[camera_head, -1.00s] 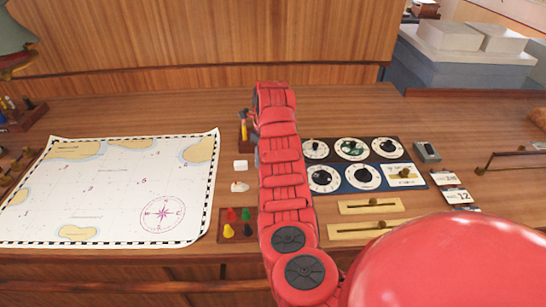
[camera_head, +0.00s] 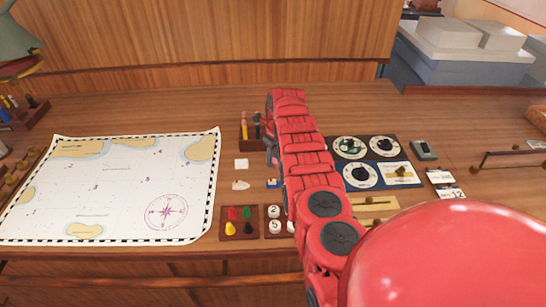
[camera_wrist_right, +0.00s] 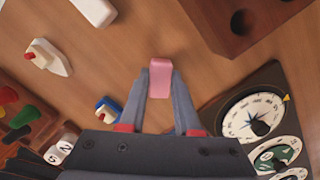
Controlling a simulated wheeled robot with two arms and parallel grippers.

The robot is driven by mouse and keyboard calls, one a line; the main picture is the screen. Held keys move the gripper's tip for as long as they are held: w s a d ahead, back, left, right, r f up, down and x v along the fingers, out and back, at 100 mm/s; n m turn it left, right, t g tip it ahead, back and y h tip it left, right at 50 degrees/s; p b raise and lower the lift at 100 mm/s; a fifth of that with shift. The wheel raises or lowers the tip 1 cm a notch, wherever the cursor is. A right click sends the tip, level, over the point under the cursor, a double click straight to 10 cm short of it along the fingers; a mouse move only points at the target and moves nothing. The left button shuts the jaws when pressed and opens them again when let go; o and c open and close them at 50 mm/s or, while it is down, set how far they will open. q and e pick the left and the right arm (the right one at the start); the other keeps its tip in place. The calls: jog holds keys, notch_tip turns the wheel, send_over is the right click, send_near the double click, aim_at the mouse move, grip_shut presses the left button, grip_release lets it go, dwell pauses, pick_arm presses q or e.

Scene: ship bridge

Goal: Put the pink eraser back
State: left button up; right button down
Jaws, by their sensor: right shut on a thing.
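The pink eraser (camera_wrist_right: 160,78) shows in the right wrist view, held upright between the two grey fingertips of my right gripper (camera_wrist_right: 160,95). The gripper is over bare wooden desk, between a dark wooden block with round holes (camera_wrist_right: 240,25) and the small toy boats. In the head view my red right arm reaches across the desk and hides the eraser; only a sliver of the grey right gripper (camera_head: 270,150) shows at the arm's left edge. My left gripper is in neither view.
A white block (camera_head: 241,164), a white boat (camera_head: 241,185) and a blue boat (camera_head: 273,183) lie left of the arm. A tray of coloured pawns (camera_head: 239,238), numbered pieces (camera_head: 274,212) and a chart (camera_head: 110,190) lie nearby. Dial panels (camera_head: 360,176) stand right.

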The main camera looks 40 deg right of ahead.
aim_at(276, 162)
jog(key=shift+f, duration=0.1)
jog(key=shift+f+b, duration=0.15)
jog(key=shift+b, duration=0.15)
jog(key=c, duration=0.6)
grip_release()
jog(key=shift+r+p, duration=0.35)
jog(key=shift+r, duration=0.35)
jog(key=r+b, duration=0.1)
jog(key=r, duration=0.2)
jog(key=s+r+b, duration=0.1)
jog(key=r, duration=0.3)
jog(key=r+b, duration=0.1)
jog(key=r, duration=0.3)
jog(key=shift+s+d, duration=0.15)
jog(key=shift+s, duration=0.1)
